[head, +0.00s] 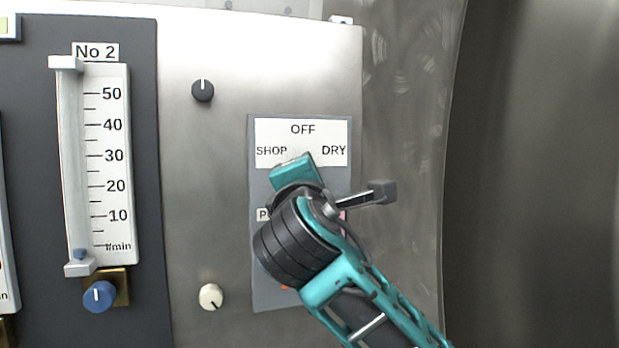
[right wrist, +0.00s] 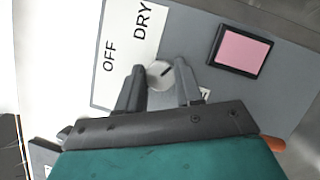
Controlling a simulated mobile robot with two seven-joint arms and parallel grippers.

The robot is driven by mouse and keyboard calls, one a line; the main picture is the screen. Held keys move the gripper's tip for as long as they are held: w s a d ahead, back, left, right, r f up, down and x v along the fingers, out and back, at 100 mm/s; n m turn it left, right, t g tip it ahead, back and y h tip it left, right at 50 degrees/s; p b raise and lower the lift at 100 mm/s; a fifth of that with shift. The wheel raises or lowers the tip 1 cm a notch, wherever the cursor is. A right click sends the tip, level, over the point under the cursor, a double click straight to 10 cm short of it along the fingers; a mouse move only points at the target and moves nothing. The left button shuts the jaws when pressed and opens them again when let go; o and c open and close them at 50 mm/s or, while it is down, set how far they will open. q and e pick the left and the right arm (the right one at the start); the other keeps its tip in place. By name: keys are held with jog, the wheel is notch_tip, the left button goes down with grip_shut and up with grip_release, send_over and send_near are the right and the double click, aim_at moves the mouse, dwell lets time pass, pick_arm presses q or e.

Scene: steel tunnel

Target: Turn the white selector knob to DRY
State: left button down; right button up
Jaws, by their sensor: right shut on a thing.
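The white selector knob (right wrist: 159,75) sits on the grey selector panel (right wrist: 190,20), beside a white label plate (right wrist: 120,40) reading OFF and DRY. A short dark line on its face slants to the upper right in the right wrist view. My right gripper (right wrist: 160,80) is shut on the knob, one black finger on each side. In the head view my right gripper (head: 296,172) and wrist cover the knob. There the label plate (head: 303,140) shows SHOP at left, OFF at top and DRY at right. My left gripper is not in view.
A pink square button (right wrist: 240,50) in a black frame lies close to the knob. To the left are a black knob (head: 203,90), a cream knob (head: 211,297), a flow gauge (head: 110,160) and a blue knob (head: 99,296). The curved steel wall (head: 530,170) at right is bare.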

jog(key=o, duration=1)
jog(key=shift+o, duration=0.2)
jog(key=shift+s, duration=0.1)
jog(key=s+f+b, duration=0.2)
jog(key=s, duration=1)
jog(key=shift+s+a, duration=0.25)
jog(key=shift+s, duration=0.05)
jog(key=shift+f, duration=0.1)
